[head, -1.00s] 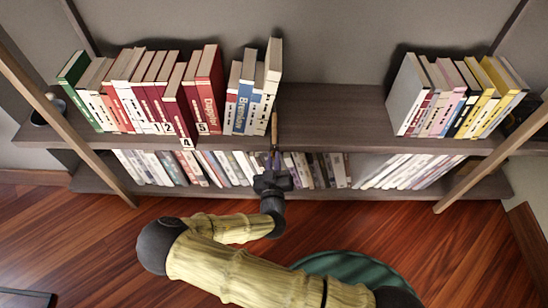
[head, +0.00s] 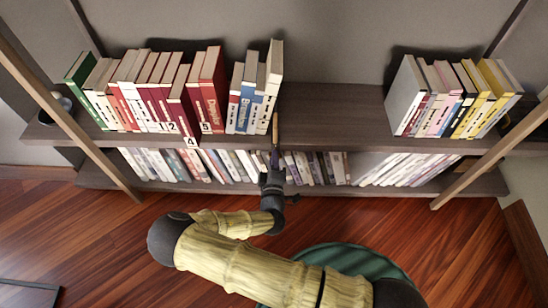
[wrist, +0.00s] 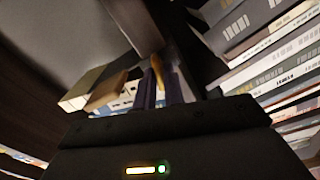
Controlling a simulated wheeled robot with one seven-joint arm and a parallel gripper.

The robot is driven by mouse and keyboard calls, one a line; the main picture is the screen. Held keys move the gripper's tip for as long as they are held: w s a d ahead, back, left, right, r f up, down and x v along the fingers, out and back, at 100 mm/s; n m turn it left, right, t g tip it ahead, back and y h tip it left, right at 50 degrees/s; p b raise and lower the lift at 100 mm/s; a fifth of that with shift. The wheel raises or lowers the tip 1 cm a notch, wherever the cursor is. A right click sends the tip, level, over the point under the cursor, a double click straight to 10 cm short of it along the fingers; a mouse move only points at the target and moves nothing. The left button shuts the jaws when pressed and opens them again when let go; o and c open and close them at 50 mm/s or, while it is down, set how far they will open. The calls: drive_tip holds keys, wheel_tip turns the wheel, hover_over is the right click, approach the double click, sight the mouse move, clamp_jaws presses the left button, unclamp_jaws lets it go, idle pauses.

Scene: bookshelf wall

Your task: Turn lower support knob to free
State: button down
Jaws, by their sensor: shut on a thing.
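A slim tan upright piece (head: 275,126), which may be the lower support knob, stands at the front edge of the upper shelf, right of the leaning white books. My gripper (head: 275,153) reaches up to its lower end from below. In the wrist view the tan piece (wrist: 158,70) shows between the dark bluish fingers of my gripper (wrist: 156,80), which are shut on it. The picture there is tilted and dim. The fingers hide the lower part of the piece, and I cannot tell how far it is turned.
Red and white books (head: 165,95) stand left on the upper shelf (head: 330,115), more books (head: 455,95) right, with bare board between. Lower-shelf books (head: 310,168) are close beside my gripper. Slanted wooden posts (head: 492,155) flank the shelves.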

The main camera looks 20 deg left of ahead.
drive_tip(key=shift+f+n, duration=0.1)
drive_tip(key=shift+n, duration=1.5)
drive_tip(key=c, duration=1.5)
unclamp_jaws()
drive_tip(key=p+v, duration=0.3)
drive_tip(key=v, duration=1.4)
drive_tip(key=shift+s+d+p, duration=0.15)
drive_tip(key=shift+s+p, duration=0.05)
drive_tip(key=shift+p, duration=0.15)
